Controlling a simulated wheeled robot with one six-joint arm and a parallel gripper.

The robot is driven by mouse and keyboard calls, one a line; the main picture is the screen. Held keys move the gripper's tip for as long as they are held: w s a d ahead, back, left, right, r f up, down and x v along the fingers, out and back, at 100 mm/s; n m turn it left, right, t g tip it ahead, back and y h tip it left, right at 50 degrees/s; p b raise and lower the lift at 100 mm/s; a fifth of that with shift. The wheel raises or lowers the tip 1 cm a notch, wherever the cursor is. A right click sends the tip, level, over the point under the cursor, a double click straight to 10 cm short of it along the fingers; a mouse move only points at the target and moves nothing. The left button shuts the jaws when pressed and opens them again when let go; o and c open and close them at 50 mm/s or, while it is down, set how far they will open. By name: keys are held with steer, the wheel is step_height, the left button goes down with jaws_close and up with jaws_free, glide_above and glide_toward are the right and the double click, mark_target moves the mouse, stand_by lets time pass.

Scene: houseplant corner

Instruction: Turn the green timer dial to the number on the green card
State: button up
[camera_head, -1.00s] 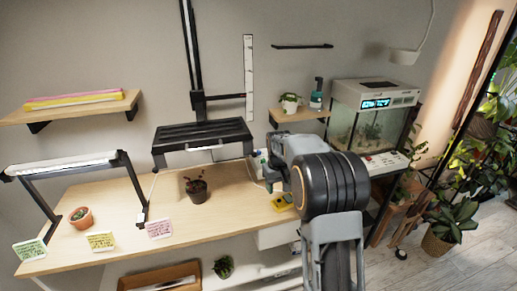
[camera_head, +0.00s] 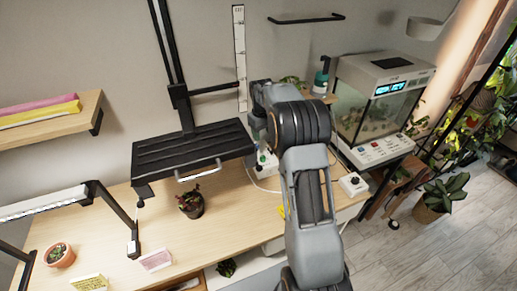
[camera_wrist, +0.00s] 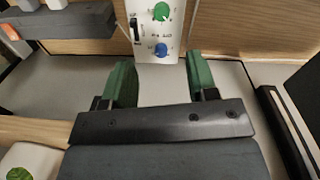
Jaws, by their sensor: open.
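The green dial (camera_wrist: 161,11) shows at the top of the wrist view, on a white panel (camera_wrist: 146,33) with a black slider beside it. A blue dial (camera_wrist: 161,50) sits below it on the same panel. The dial's setting is too small to read. My gripper (camera_wrist: 161,78) is open and empty, its two green fingers apart, below the dials in that picture and not around either one. In the head view my arm hides the gripper. A white unit (camera_head: 266,163) with a small green spot stands on the table beside my arm. The green card is out of view.
A pink card (camera_head: 157,260) and a yellow card (camera_head: 90,283) stand along the table's front edge. A potted plant (camera_head: 191,205) stands mid-table below a black rack (camera_head: 190,150). An aquarium (camera_head: 372,105) stands to the right.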

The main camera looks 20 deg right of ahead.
mark_target(263, 157)
step_height(263, 157, down, 13)
steer(key=shift+w+d+f+p, duration=0.1)
steer(key=shift+d+f+p, duration=0.05)
steer(key=shift+p, duration=0.9)
steer(key=c, duration=0.9)
